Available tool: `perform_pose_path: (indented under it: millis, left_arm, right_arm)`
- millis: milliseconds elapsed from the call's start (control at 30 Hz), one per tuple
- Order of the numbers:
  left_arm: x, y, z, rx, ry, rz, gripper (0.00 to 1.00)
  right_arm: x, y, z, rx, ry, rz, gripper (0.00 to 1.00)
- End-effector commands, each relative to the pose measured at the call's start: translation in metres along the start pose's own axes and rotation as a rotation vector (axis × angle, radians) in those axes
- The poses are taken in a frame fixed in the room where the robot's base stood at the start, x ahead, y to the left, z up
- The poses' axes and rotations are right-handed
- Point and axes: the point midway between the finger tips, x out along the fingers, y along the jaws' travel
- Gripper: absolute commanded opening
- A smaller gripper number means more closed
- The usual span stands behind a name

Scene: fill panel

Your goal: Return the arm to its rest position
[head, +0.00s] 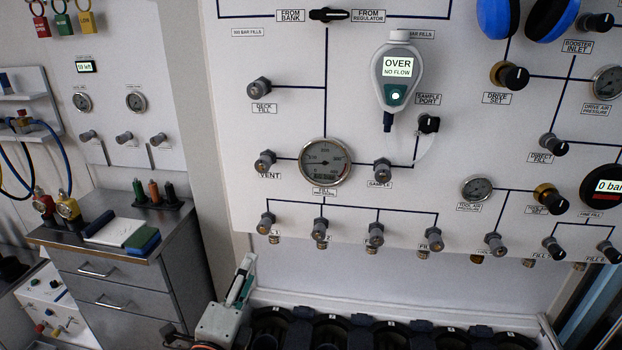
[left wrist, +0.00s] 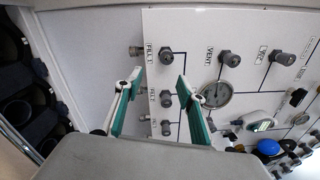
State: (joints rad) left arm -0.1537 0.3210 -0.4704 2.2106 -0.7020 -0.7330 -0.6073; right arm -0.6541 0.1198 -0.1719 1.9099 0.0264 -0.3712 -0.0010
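My left gripper (head: 241,278) is at the bottom of the head view, below the lower left corner of the white fill panel (head: 290,222), with its fingers pointing up. In the left wrist view its two green-lined fingers (left wrist: 160,78) are spread apart with nothing between them. The panel's fill knobs (left wrist: 166,58) show beyond and between the fingers, apart from them. My right gripper is in neither view.
A row of black round openings (head: 330,328) lies below the panel, right of my left gripper. A grey drawer cabinet (head: 120,285) stands at the left with several small items on top. A handheld meter reading OVER (head: 397,70) is on the panel.

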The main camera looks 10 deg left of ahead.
Motion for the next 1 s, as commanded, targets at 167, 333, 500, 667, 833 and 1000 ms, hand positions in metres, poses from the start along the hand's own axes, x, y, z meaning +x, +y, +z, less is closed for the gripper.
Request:
perform_pose_path:
  millis: [167,333,500,667,833,1000]
  left_arm:
    - [-0.022,0.084,-0.019,-0.286,0.045,0.182,0.39]
    - [-0.074,0.189,-0.042,-0.734,0.018,0.422,0.39]
    - [-0.141,0.270,-0.057,-1.164,-0.106,0.605,0.39]
    - [-0.188,0.311,-0.061,-1.428,-0.229,0.686,0.39]
    - [-0.205,0.324,-0.062,-1.530,-0.283,0.708,0.39]
    - [-0.206,0.325,-0.062,-1.533,-0.285,0.708,0.39]
  right_arm:
    - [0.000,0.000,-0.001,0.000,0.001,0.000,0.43]
    - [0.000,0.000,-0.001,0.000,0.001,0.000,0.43]
    - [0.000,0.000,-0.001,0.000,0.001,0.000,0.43]
    - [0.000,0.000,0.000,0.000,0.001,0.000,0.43]
    - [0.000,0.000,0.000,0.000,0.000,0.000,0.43]
    - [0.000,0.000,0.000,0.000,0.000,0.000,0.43]
